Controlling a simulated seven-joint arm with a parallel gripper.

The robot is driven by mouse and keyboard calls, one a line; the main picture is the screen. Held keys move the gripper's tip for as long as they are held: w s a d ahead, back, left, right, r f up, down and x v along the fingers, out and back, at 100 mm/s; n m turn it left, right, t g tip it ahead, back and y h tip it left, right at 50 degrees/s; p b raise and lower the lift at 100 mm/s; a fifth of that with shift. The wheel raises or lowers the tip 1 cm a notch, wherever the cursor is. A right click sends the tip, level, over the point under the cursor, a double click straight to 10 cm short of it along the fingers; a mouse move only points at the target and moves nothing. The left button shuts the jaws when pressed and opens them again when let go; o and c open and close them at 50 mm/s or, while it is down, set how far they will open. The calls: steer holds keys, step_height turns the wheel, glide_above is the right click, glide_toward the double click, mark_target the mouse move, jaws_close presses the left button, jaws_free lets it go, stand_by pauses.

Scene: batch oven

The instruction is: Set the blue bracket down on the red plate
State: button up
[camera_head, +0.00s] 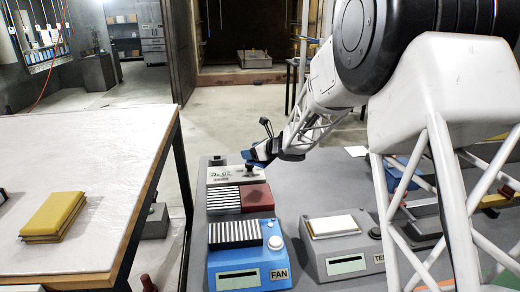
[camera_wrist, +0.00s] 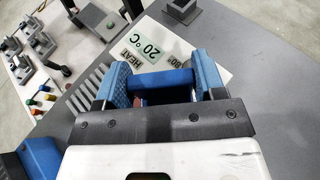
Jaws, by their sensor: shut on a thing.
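The blue bracket (camera_wrist: 165,80) lies between the two blue-padded fingers of my gripper (camera_wrist: 161,74) in the wrist view, and the fingers are shut on it. In the head view my gripper (camera_head: 260,154) is above the back of the grey bench, near the white panel with a display; the bracket is hard to tell from the blue finger pads there. The red plate (camera_head: 257,196) lies in front of the gripper, right of a black-and-white striped plate. In the wrist view a small reddish patch shows between the fingers, mostly hidden.
The display panel (camera_head: 232,174) has a dark knob; in the wrist view its label (camera_wrist: 150,38) reads 20 °C and HEAT. A blue FAN box (camera_head: 235,265) and a grey tester box (camera_head: 343,248) stand in front. A yellow stack (camera_head: 54,216) lies on the left table.

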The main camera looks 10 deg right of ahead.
steer(key=s+a+n+g+y, duration=0.3)
steer(key=s+n+g, duration=0.2)
steer(key=s, duration=0.4)
steer(key=shift+f, duration=0.25)
steer(key=shift+s+f, duration=0.1)
steer(key=shift+f, duration=0.1)
glide_above(248, 194)
steer(key=shift+a+f, duration=0.1)
steer(key=shift+f, duration=3.1)
steer(key=shift+f, duration=0.65)
steer(key=o, duration=1.1)
steer(key=shift+v, duration=3.85)
